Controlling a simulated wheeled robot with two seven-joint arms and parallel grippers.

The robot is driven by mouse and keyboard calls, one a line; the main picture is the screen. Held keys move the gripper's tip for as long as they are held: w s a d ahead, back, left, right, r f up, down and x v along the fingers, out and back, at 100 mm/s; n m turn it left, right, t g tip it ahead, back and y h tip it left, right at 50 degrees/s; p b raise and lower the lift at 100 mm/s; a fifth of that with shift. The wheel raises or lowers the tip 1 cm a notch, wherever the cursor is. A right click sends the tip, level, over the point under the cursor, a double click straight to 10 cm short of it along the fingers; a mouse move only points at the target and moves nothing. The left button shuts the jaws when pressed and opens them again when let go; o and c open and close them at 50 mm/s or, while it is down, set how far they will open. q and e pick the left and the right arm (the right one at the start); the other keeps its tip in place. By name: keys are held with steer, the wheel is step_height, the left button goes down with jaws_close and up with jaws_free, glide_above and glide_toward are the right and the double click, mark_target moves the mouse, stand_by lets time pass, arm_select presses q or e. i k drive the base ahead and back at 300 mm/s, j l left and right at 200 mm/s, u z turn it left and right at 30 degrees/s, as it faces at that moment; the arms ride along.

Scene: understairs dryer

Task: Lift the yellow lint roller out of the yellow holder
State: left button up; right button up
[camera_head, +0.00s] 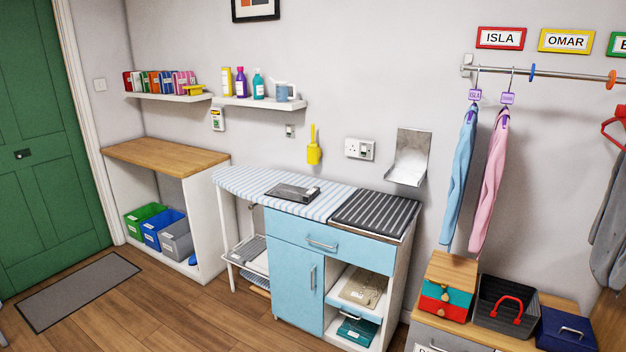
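The yellow holder (314,155) is fixed to the grey wall in the middle of the camera_head view, above the blue-and-white ironing surface. The yellow lint roller (313,133) stands upright in it, with its thin handle rising above the holder's rim. Its lower part is hidden inside the holder. Neither of my grippers shows in this view.
The striped ironing surface (283,191) and a dark ribbed mat (376,212) lie below the holder. A bottle shelf (259,103) is up to its left. A socket (359,149) and metal wall tray (408,160) are to its right. Wooden floor in front is clear.

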mark_target(312, 145)
steer(key=i, duration=1.35)
steer(key=i+l+z, duration=0.15)
steer(key=i, duration=0.35)
steer(key=i+l+z, duration=0.2)
steer(key=i, duration=0.35)
